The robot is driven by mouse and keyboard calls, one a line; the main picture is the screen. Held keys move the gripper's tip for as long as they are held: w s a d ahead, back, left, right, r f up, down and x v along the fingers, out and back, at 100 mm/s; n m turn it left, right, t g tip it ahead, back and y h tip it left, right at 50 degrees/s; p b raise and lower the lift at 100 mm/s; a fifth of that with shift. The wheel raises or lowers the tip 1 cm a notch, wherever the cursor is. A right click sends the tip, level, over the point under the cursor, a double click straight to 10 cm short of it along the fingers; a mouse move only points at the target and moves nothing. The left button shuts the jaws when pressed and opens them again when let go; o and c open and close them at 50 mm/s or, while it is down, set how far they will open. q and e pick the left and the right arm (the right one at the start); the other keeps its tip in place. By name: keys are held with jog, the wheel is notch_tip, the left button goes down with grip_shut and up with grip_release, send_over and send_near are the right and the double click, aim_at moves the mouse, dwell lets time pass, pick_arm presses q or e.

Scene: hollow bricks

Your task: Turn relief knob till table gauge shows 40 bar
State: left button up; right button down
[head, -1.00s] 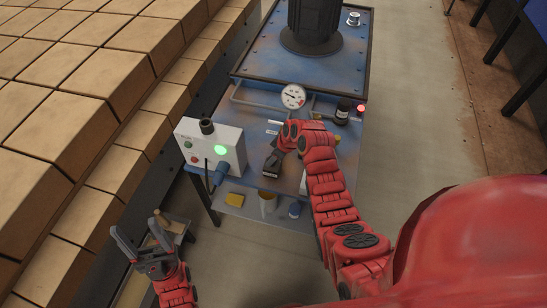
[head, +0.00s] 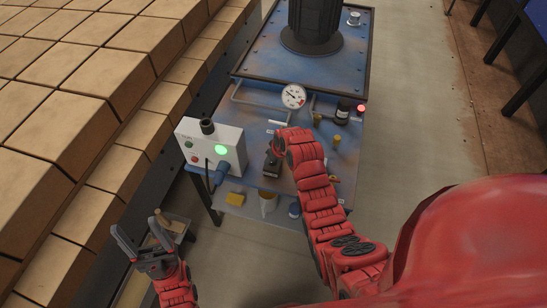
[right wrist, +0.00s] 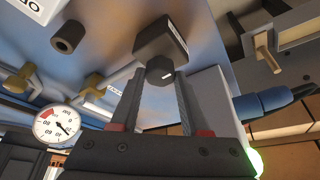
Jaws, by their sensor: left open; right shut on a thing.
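The round white table gauge (head: 293,96) stands at the back of the blue table (head: 348,155). It also shows, turned, in the right wrist view (right wrist: 57,125), with a red zone and a dark needle; I cannot read its value surely. My right gripper (right wrist: 159,82) is shut on the knob, one finger on each side. In the head view the arm's end partly hides it. My left gripper (head: 134,226) is open and empty, left of the table.
A white control box (head: 211,147) with a lit green lamp stands on the table's left. A black cylinder (head: 343,110), a red lamp (head: 361,108) and brass fittings (head: 338,142) are at the right. A wall of hollow bricks (head: 70,125) borders the left.

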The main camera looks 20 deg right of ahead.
jog(key=shift+a+m+h+b, duration=0.1)
jog(key=shift+m+h+b, duration=0.6)
jog(key=shift+m, duration=1.2)
jog(key=shift+c, duration=1.9)
grip_release()
jog(key=shift+r, duration=0.15)
